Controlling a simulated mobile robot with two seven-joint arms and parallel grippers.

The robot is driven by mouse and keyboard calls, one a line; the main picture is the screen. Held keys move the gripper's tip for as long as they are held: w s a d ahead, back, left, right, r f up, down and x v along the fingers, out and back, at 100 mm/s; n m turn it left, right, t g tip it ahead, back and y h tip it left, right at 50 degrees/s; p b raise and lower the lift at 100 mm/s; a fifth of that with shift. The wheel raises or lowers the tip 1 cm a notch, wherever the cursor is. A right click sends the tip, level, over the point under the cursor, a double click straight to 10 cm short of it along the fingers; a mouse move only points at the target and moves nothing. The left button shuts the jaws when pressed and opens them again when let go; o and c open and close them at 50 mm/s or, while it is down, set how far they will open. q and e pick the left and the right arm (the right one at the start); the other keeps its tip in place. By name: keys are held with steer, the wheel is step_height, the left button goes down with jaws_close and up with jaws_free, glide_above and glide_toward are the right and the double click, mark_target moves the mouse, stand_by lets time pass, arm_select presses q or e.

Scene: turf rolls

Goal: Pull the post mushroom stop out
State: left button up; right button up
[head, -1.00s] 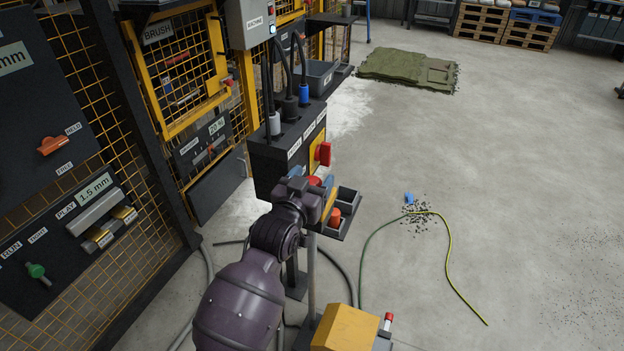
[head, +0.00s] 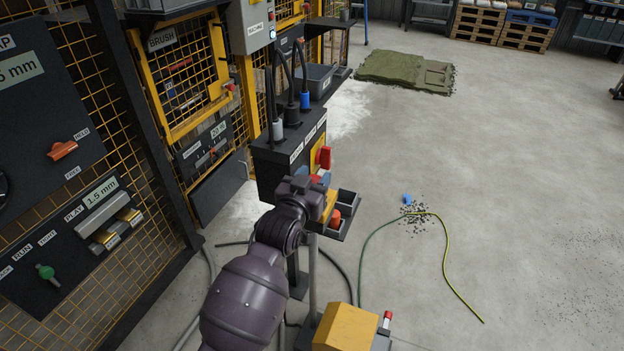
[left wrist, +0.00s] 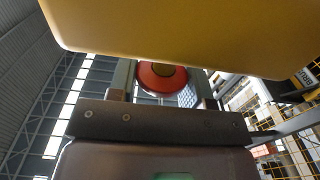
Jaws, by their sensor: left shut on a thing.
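The post mushroom stop (left wrist: 162,76) is a round red head, seen between my left gripper's fingers in the left wrist view. In the head view only a small red edge of it (head: 316,178) shows above the gripper, on the front of the dark post box (head: 272,172). My left gripper (head: 322,196) is shut on the mushroom stop at the box front. Its wrist hides most of the button and the fingertips in the head view. My right gripper is in neither view.
A red switch (head: 324,157) on a yellow plate sits just above the gripper. A tray (head: 349,229) with an orange-red piece (head: 334,217) is close at the right. A yellow box (head: 345,327) stands below. A green-yellow cable (head: 446,258) lies on open floor at right.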

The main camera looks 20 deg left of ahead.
arm_select(q)
steer(key=o, duration=1)
steer(key=shift+r, duration=0.4)
steer(key=shift+o, duration=1.4)
steer(key=shift+f, duration=0.15)
steer(key=shift+s, duration=0.3)
steer(key=s+p, duration=0.1)
steer(key=s, duration=0.9)
steer(key=shift+a+p, duration=0.2)
steer(key=shift+p, duration=0.2)
steer(key=shift+s, duration=0.1)
